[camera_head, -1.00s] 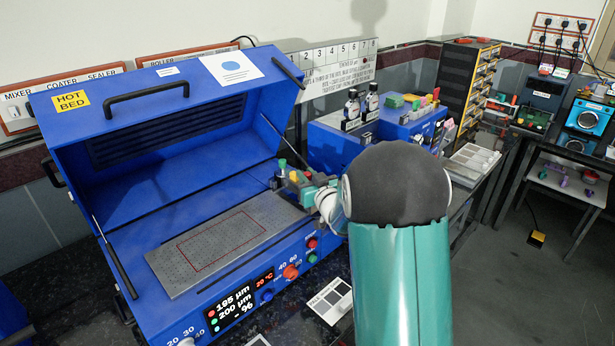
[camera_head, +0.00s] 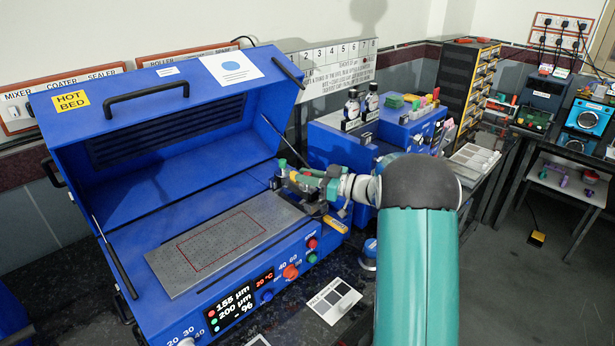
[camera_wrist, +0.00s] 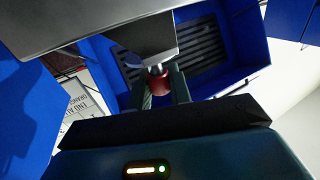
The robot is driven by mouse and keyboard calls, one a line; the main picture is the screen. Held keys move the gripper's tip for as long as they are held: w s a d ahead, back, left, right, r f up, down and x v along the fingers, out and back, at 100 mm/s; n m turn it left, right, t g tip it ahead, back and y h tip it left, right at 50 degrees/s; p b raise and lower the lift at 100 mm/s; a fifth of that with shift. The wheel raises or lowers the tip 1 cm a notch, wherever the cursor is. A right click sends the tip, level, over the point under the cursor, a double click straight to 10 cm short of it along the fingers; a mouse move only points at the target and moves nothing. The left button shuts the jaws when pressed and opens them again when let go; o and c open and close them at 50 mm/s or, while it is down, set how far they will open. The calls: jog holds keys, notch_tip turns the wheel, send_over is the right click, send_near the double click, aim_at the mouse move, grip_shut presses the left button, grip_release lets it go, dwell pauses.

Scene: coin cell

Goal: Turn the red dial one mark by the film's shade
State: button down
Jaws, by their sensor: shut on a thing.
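The red dial (camera_wrist: 158,83) sits between the two dark fingers of my gripper (camera_wrist: 160,92) in the wrist view, under a grey metal block. In the head view my gripper (camera_head: 308,182) is at the right end of the perforated bed (camera_head: 185,272), beside a green-topped knob (camera_head: 282,164); the red dial is not clear there. The display (camera_head: 238,302) shows 155 µm by a red dot, 200 µm by a green dot, and -96. A card with grey shade patches (camera_head: 333,300) lies in front of the blue machine. I see no film inside the bed's red outline.
The blue hot bed's lid (camera_head: 170,105) stands open behind the bed. An orange-red knob (camera_head: 290,271) and small buttons are on its front panel. A blue unit with bottles (camera_head: 352,108) stands right of it. A yellow-handled item (camera_head: 335,224) lies below my gripper.

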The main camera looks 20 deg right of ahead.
jog(key=shift+n+g+y, duration=0.3)
jog(key=shift+g, duration=0.1)
jog(key=c, duration=1.3)
grip_release()
jog(key=shift+s, duration=0.1)
jog(key=v, duration=1.3)
jog(key=shift+s+d, duration=0.2)
jog(key=shift+d, duration=0.1)
jog(key=shift+s, duration=0.1)
